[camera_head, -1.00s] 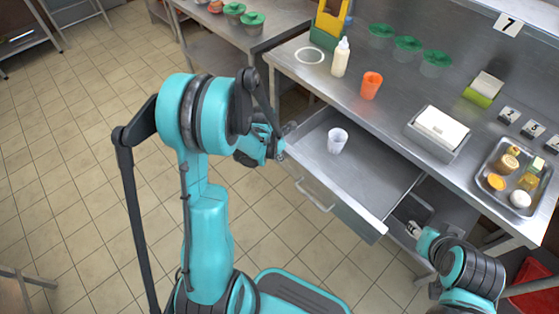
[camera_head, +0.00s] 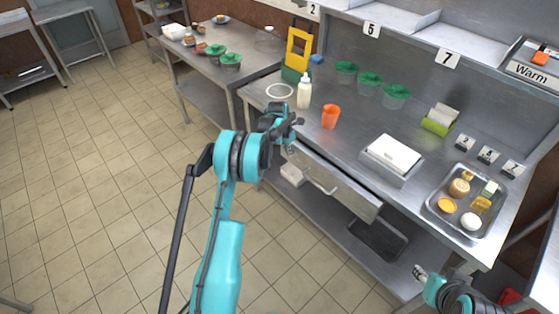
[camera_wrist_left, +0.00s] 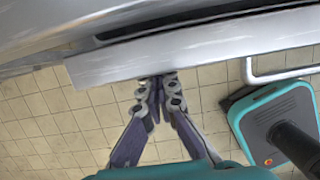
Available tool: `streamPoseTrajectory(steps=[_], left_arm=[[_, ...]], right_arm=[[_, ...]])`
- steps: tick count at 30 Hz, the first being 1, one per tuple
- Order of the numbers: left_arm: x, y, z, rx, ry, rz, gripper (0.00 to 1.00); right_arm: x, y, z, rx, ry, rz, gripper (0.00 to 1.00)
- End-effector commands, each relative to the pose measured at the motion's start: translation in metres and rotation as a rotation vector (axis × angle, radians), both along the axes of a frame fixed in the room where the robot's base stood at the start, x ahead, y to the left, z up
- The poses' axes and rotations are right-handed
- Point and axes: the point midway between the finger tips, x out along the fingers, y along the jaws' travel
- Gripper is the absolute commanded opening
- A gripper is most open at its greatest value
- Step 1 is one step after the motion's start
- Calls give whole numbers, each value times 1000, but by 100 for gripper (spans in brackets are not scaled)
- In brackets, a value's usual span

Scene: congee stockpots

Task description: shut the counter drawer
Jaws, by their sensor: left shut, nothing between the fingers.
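The steel counter drawer (camera_head: 340,181) is almost fully in under the counter, its front face and bar handle (camera_head: 322,184) still standing out a little. In the left wrist view, a narrow dark gap shows between the drawer front (camera_wrist_left: 200,50) and the counter edge. My left gripper (camera_head: 294,122) is at the drawer's left end. In the left wrist view its closed fingertips (camera_wrist_left: 157,78) are at the drawer front's lower edge, with nothing between them; contact is hard to judge. My right gripper (camera_head: 419,272) is low at the right, away from the drawer, its fingers too small to read.
On the counter (camera_head: 330,150) stand an orange cup (camera_head: 331,116), a white bottle (camera_head: 304,91), a white-topped box (camera_head: 392,156) and a food tray (camera_head: 470,206). A lower shelf (camera_head: 340,232) lies beneath. Tiled floor is clear at left.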

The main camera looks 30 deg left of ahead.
Motion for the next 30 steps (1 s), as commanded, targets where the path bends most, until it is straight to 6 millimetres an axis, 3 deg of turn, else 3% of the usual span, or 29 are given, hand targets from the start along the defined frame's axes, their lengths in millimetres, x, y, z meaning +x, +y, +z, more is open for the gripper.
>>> streamPoseTrajectory(steps=[3, 10, 26, 30], left_arm=[[18, -7, 0, 0, 0, 0, 0], [35, -13, 0, 0, 0, 0, 0], [40, -15, 1, -1, -6, 0, 0], [35, -8, 1, -1, -5, -1, 0]], right_arm=[[0, 0, 2, 0, 0, 0, 40], [0, 0, 4, 0, 0, 0, 40], [0, 0, 4, 0, 0, 0, 40], [0, 0, 3, 0, 0, 0, 40]])
